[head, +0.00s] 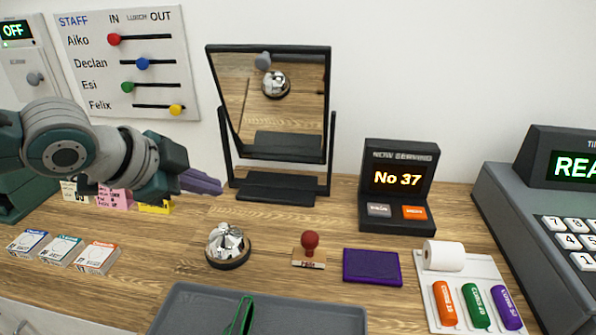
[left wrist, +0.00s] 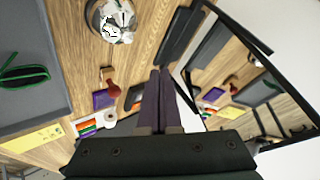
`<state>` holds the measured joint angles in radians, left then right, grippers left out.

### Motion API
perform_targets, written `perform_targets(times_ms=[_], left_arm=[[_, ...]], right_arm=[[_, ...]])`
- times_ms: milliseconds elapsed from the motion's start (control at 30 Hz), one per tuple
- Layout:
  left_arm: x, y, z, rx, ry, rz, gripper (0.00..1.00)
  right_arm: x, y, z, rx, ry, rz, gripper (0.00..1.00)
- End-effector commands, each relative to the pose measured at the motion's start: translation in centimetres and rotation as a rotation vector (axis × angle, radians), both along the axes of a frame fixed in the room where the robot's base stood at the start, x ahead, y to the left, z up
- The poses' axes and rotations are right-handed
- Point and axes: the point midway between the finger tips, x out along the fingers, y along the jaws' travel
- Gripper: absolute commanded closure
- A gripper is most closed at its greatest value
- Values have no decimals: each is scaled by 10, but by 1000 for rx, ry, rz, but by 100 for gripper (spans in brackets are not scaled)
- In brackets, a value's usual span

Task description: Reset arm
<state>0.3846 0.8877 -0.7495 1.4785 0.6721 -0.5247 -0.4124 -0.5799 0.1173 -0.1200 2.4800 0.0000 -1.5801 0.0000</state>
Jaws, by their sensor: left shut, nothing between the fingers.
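My left gripper (head: 215,185) reaches in from the left above the counter, in front of the mirror's left side. Its two purple-grey fingers are together and hold nothing; they also show shut in the left wrist view (left wrist: 160,75). In the head view the fingertips are up and to the left of a silver desk bell (head: 228,243) and apart from it. My right gripper shows in neither view.
A tilted black-framed mirror (head: 327,125) stands behind the fingers. A red stamp (head: 310,243), a purple pad (head: 371,267) and a "No 37" display (head: 397,182) stand to the right. Small boxes (head: 97,257) lie front left; a grey tray (head: 300,318) is in front.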

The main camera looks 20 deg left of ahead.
Motion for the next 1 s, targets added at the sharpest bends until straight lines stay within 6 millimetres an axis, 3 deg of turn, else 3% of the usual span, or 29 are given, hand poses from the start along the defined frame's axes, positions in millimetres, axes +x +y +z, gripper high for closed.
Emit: perform_targets(times_ms=[467, 600, 667, 767, 800, 833, 900, 1000], left_arm=[[0, 0, 0, 0, 0, 0, 100], [-11, -21, -9, -25, 29, -14, 100], [-24, -44, -18, -52, 65, -27, 100], [-65, -100, -32, -128, 153, -32, 100], [-86, -123, -34, -167, 197, -15, 100], [-101, -134, -34, -191, 224, 10, 100], [-129, -149, -30, -234, 279, 86, 100], [-163, -151, -23, -273, 343, 219, 100]], right_arm=[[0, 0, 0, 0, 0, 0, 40], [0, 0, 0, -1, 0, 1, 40], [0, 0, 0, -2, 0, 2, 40], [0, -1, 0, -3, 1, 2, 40], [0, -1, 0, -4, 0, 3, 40], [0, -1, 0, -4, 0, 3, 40], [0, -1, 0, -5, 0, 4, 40], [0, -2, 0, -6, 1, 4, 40]])
